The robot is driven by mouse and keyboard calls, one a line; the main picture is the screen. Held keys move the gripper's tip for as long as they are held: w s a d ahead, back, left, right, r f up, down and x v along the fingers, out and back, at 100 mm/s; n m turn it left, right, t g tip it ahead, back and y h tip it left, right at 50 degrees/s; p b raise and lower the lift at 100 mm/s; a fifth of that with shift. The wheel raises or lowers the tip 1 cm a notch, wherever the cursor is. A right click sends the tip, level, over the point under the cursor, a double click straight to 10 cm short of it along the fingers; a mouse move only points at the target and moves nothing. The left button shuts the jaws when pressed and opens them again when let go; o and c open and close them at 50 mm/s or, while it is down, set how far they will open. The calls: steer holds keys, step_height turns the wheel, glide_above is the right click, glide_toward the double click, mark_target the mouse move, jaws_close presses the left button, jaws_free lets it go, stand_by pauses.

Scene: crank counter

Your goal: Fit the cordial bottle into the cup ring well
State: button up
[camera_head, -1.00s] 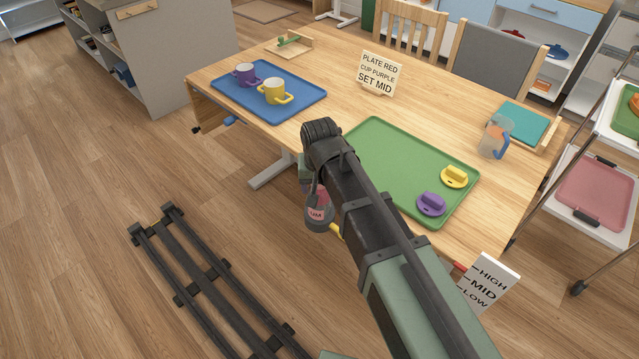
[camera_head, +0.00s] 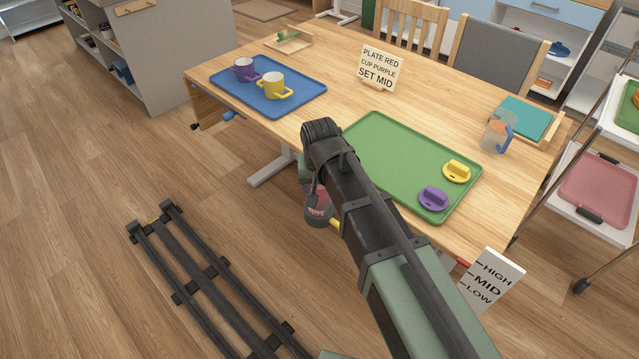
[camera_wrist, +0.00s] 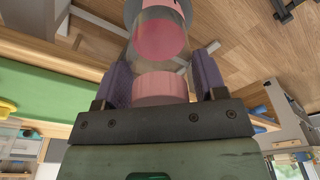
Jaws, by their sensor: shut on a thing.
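The cordial bottle (camera_head: 318,212), with a pink label and a grey lower end, hangs beside the table's near edge, partly hidden behind my arm. In the wrist view the bottle (camera_wrist: 161,42) shows pink contents in a clear body and a pink top part between the fingers. My gripper (camera_wrist: 162,82) is shut on that pink part with its two purple-padded fingers. In the head view the gripper is mostly hidden by the arm. I cannot make out a cup ring well in either view.
A blue tray (camera_head: 240,105) holds a purple mug (camera_head: 246,70) and a yellow mug (camera_head: 272,86). A green tray (camera_head: 385,150) holds yellow and purple lids. A sign (camera_head: 380,68) and a jug (camera_head: 497,132) stand on the table (camera_head: 320,80). A height scale (camera_head: 488,283) is at the near corner.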

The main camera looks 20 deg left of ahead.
steer(key=o, duration=1.5)
steer(key=r+p, duration=0.3)
steer(key=s+r+p, duration=0.1)
steer(key=r+p, duration=0.7)
steer(key=shift+s+d, duration=0.15)
steer(key=shift+d, duration=0.05)
steer(key=shift+f, duration=0.1)
steer(key=s+d+r+m+p, duration=0.1)
steer(key=d, duration=0.9)
steer(key=s+d+r+m+g+p, duration=0.1)
steer(key=s+d, duration=0.1)
steer(key=d, duration=0.9)
steer(key=s+d+m, duration=0.1)
steer(key=s+d, duration=0.1)
steer(key=d, duration=0.8)
steer(key=shift+s+d+r+p, duration=0.25)
steer(key=shift+d+r+p, duration=0.15)
